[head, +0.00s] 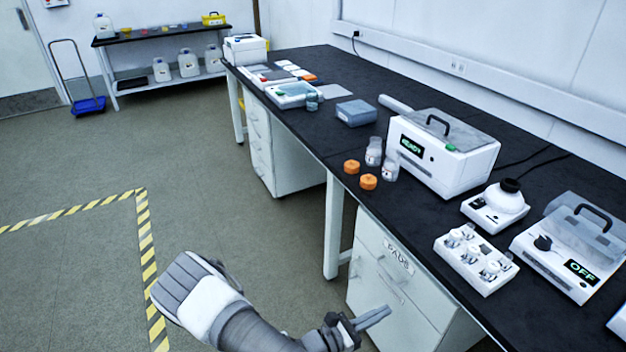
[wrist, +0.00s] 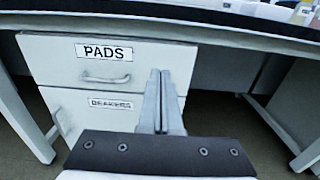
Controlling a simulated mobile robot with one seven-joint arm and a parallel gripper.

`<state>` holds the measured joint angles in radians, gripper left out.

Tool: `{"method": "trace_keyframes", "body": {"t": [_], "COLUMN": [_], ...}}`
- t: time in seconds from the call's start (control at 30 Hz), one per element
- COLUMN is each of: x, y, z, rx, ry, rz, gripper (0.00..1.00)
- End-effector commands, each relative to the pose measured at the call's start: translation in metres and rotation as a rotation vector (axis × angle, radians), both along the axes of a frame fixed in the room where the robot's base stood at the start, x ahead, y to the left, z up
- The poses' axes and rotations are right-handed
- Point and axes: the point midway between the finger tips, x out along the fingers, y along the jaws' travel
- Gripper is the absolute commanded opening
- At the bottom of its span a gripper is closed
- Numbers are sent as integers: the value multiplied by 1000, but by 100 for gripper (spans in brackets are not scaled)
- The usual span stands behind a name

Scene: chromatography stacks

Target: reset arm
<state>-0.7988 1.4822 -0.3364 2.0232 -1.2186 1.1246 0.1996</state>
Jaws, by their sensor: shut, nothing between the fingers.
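My gripper (head: 374,317) is shut and empty. In the head view it hangs in front of the bench's drawer unit, below the level of the bench top, with my arm folded low at the bottom of the picture. In the wrist view the two fingers of my gripper (wrist: 163,88) lie together side by side, pointing at the drawer unit.
The black bench (head: 345,85) runs along the wall with a machine (head: 455,165), a machine reading OFF (head: 545,262), a vial rack (head: 452,268), two orange caps (head: 352,167) and two bottles. Open floor (head: 70,165) with striped tape lies left. A shelf (head: 150,35) stands at the back.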

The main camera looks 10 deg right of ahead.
Motion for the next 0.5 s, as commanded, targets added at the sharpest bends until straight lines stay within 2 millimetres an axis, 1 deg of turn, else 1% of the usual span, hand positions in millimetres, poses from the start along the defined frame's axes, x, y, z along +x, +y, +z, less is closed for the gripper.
{"method": "trace_keyframes", "body": {"t": [0.13, 0.23, 0.5], "x": [0, -1, -10], "y": [1, 5, 19], "z": [4, 15, 59], "rx": [19, 65, 277], "ry": [-16, -53, -213], "rz": [-23, -78, -324], "gripper": [0, 0, 0]}}
